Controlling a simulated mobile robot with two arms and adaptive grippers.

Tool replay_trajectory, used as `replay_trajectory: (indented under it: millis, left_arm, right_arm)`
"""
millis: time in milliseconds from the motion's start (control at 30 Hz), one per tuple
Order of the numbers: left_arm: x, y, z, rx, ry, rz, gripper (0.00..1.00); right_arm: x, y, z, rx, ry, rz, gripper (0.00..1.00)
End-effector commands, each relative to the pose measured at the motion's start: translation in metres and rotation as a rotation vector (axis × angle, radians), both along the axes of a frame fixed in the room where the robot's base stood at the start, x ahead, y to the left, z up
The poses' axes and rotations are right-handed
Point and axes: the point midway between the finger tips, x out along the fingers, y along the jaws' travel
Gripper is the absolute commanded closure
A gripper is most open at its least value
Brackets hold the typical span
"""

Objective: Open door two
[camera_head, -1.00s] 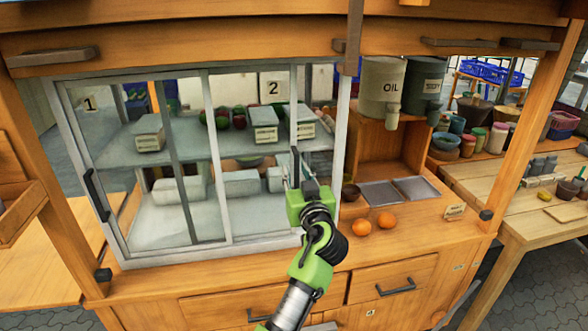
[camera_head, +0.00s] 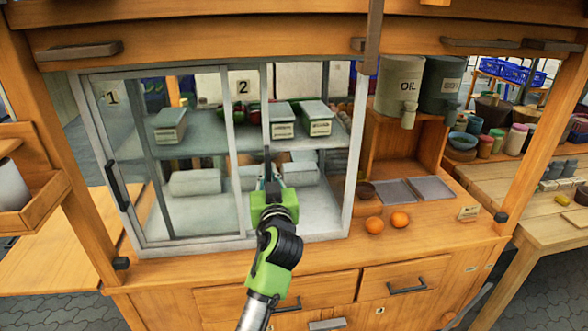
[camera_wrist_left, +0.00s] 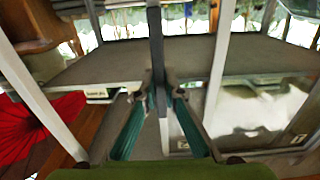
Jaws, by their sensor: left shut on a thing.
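Door two (camera_head: 243,115), a glass sliding panel marked "2", stands in the glass cabinet, overlapping behind door one (camera_head: 111,120), marked "1". An opening shows between door two's right edge and the cabinet's right post (camera_head: 354,150). My left gripper (camera_head: 268,187) is at the right edge of door two, shut on its dark upright handle (camera_head: 267,150). In the left wrist view the handle (camera_wrist_left: 156,50) runs between the two fingers (camera_wrist_left: 156,105). The exact finger contact is partly hidden. My right gripper is not in view.
Lidded containers (camera_head: 317,120) stand on the upper shelf behind the opening. Two oranges (camera_head: 387,222), grey trays (camera_head: 405,190) and a small bowl (camera_head: 365,191) sit on the counter to the right. The oil dispenser (camera_head: 400,85) stands above them.

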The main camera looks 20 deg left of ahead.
Motion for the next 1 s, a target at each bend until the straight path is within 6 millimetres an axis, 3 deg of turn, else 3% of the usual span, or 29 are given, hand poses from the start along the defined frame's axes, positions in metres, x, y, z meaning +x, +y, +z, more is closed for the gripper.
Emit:
replay_trajectory:
  millis: [100,400,433,500,833,1000]
  left_arm:
    - [-0.006,0.009,0.001,-0.002,-0.001,0.001,1.0]
    - [-0.006,0.009,0.001,0.0,-0.002,0.0,1.0]
    - [-0.006,0.009,0.001,0.0,-0.002,-0.001,0.84]
    - [-0.006,0.009,0.001,0.0,-0.002,-0.001,0.74]
    - [-0.006,0.008,0.003,-0.001,-0.003,-0.001,0.74]
    - [-0.006,0.009,0.023,-0.002,-0.008,-0.001,0.74]
  right_arm:
    - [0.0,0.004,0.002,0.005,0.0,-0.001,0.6]
    - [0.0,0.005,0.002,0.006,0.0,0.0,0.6]
    - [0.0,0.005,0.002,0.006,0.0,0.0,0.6]
    - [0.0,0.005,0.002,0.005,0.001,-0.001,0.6]
    - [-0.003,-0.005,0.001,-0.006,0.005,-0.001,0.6]
    - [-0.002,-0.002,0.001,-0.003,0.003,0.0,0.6]
